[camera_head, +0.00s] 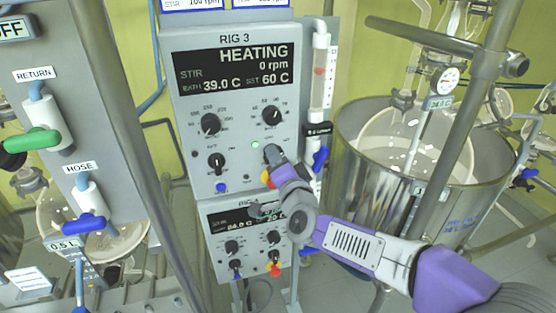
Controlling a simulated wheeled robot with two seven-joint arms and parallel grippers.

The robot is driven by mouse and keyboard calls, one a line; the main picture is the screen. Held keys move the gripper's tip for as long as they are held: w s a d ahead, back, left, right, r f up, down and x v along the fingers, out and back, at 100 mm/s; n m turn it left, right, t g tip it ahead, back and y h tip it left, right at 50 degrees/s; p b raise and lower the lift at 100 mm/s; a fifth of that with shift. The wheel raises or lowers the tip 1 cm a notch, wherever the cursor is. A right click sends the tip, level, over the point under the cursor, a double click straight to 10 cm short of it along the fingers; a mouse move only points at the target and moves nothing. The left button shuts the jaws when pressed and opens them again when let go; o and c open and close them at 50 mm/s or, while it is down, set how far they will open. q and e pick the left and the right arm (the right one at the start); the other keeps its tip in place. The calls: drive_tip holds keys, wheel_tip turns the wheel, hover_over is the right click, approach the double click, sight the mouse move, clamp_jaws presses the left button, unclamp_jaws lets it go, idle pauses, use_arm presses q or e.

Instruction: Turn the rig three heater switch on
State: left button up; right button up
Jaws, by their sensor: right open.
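The rig 3 control panel (235,95) is a grey upright box in the middle of the head view. Its display (233,73) reads HEATING, 0 rpm, bath 39.0 C, set 60 C. A small green lamp (255,145) is lit on the panel. My left gripper is not in view.
Black knobs (210,125) and a blue button (221,187) are on the same panel. A second control box (240,215) sits below, partly behind my right arm. A flowmeter tube (320,70) stands right of the panel. A large steel vessel (375,200) is at the right.

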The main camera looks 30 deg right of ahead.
drive_tip(key=v, duration=0.7)
drive_tip(key=shift+s+p, duration=0.25)
drive_tip(key=shift+p, duration=0.15)
drive_tip(key=w+a+f+n+g+y, duration=0.2)
drive_tip(key=a+f, duration=0.1)
drive_tip(key=f, duration=0.7)
drive_tip(key=w+a+f+n+g+y, duration=0.1)
drive_tip(key=a+f+n+g, duration=0.15)
drive_tip(key=f, duration=0.65)
drive_tip(key=w+a+f+n+g+y, duration=0.2)
drive_tip(key=f+g, duration=0.1)
drive_tip(key=f, duration=0.7)
drive_tip(key=s+a+f+n+g+y, duration=0.1)
drive_tip(key=s+a+f+g, duration=0.3)
drive_tip(key=s+f, duration=0.5)
drive_tip(key=s+a+f+n+g+y, duration=0.2)
drive_tip(key=s+a+f+n+g, duration=0.2)
drive_tip(key=f, duration=1.2)
drive_tip(key=s+a+g, duration=0.1)
drive_tip(key=s+a, duration=0.2)
drive_tip(key=s, duration=0.3)
drive_tip(key=shift+s+n+y, duration=0.25)
drive_tip(key=shift+n+y, duration=0.05)
drive_tip(key=shift+n, duration=0.05)
